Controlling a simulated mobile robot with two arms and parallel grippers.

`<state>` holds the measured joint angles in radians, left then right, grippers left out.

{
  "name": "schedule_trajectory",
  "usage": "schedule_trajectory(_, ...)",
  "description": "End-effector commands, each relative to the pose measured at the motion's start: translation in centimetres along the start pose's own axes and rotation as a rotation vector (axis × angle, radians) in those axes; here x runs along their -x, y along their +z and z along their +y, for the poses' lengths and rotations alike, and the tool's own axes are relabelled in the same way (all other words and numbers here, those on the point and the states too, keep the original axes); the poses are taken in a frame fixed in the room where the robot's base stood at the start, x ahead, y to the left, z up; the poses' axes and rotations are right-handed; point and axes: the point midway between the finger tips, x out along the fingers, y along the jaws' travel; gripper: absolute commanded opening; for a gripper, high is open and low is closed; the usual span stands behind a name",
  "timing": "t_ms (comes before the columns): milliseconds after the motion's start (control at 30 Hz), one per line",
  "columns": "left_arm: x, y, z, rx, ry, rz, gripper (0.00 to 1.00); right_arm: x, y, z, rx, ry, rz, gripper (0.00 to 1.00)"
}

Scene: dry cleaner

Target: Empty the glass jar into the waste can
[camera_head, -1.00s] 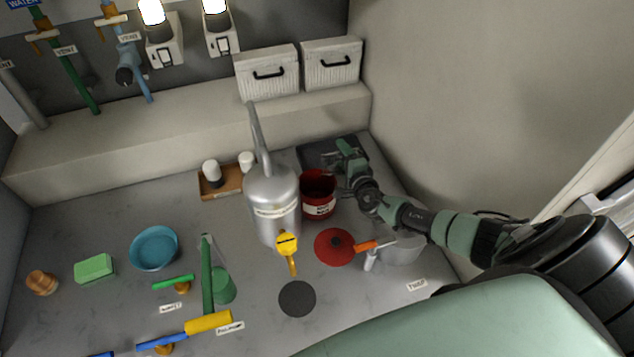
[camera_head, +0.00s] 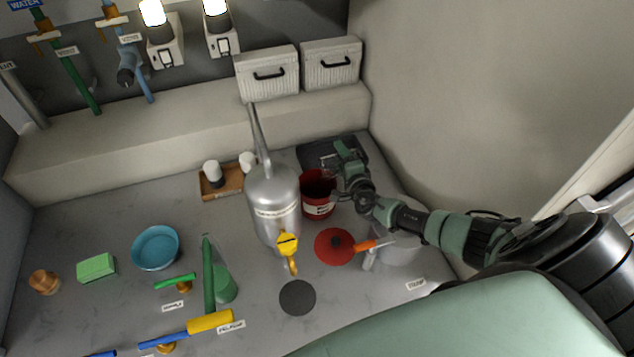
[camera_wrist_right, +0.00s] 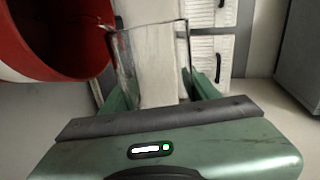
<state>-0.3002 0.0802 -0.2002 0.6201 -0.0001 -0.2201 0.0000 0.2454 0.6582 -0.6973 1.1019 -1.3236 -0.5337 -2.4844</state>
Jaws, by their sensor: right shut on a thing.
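The red can (camera_head: 318,207), with a white label too small to read, stands open on the grey floor right of the silver tank. I take it to be the waste can; its red wall and dark inside (camera_wrist_right: 62,35) fill the upper left of the right wrist view. My right gripper (camera_head: 345,178) is beside the can's right rim. It is shut on the clear glass jar (camera_wrist_right: 150,62), which shows between its fingers close to the can's rim. The jar is hard to make out in the head view, and I cannot tell its contents. My left gripper is not in view.
The silver tank (camera_head: 272,205) with a tall pipe stands close left of the can. A red disc (camera_head: 334,246) lies in front, near a grey round vessel (camera_head: 402,250). A dark tray (camera_head: 318,153) lies behind my gripper. A wall rises on the right.

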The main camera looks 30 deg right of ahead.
Motion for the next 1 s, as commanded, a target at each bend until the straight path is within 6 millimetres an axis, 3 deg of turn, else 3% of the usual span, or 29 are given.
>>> schedule_trajectory(567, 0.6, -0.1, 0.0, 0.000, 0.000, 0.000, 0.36, 0.0, 0.4, -0.1, 0.089, -0.002, 0.020, 0.07)
schedule_trajectory(1000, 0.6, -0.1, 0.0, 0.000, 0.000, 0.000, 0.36, 0.3, 1.5, -1.6, 0.335, -0.002, 0.075, 0.07)
